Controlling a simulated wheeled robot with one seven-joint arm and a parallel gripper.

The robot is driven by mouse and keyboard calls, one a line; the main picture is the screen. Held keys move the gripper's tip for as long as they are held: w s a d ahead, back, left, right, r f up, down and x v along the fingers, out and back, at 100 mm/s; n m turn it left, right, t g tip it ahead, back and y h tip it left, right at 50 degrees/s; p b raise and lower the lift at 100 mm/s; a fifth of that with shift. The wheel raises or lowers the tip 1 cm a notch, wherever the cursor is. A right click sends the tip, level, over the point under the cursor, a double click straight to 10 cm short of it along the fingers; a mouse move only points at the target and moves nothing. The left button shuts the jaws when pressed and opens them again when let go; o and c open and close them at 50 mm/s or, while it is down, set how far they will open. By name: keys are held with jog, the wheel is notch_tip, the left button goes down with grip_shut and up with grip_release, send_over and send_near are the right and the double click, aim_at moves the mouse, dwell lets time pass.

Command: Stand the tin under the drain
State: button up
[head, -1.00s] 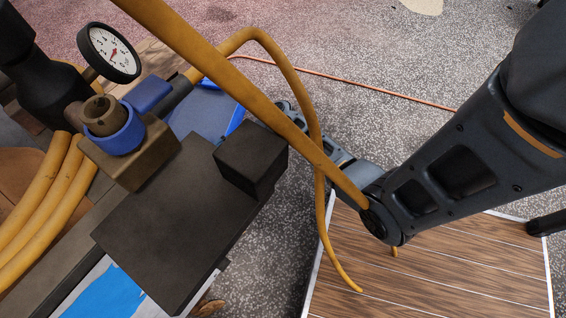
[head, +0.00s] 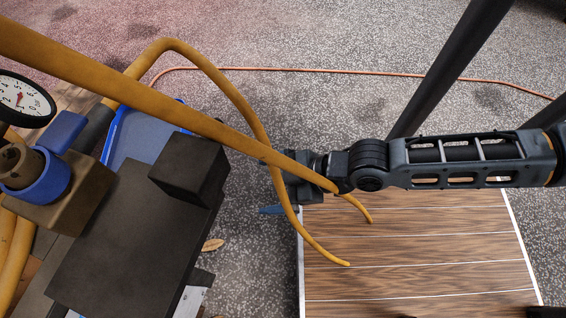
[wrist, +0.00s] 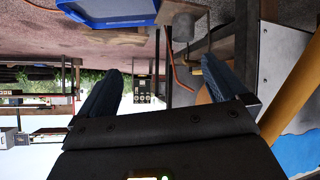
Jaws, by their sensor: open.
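I cannot pick out the tin for sure in either view. The drain is not clearly in sight; the dark blocks of the cart (head: 125,245) cover its underside in the head view. A grey round piece (wrist: 180,27) shows at the top of the wrist view near a wooden board; I cannot tell what it is. My gripper (head: 265,190) is beside the cart's right side, low, partly behind yellow hoses. In the wrist view its two blue fingers (wrist: 161,68) are spread, with nothing held between them.
Yellow hoses (head: 228,92) cross in front of my arm and hang over the wooden platform (head: 420,245). A blue tray (head: 135,140) lies behind the cart; it also shows in the wrist view (wrist: 110,10). An orange cable (head: 330,72) crosses the open speckled floor. A gauge (head: 22,100) is at left.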

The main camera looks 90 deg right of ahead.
jog(key=s+a+r+t, duration=0.1)
jog(key=a+r+t, duration=0.1)
jog(key=r, duration=0.6)
jog(key=s+a+r+m+t+y, duration=0.1)
jog(key=a+r+t, duration=0.1)
jog(key=r, duration=0.7)
jog(key=shift+s+a+r, duration=0.15)
jog(key=shift+s+a, duration=0.05)
jog(key=shift+a, duration=0.2)
jog(key=shift+c, duration=0.3)
dwell(0.6)
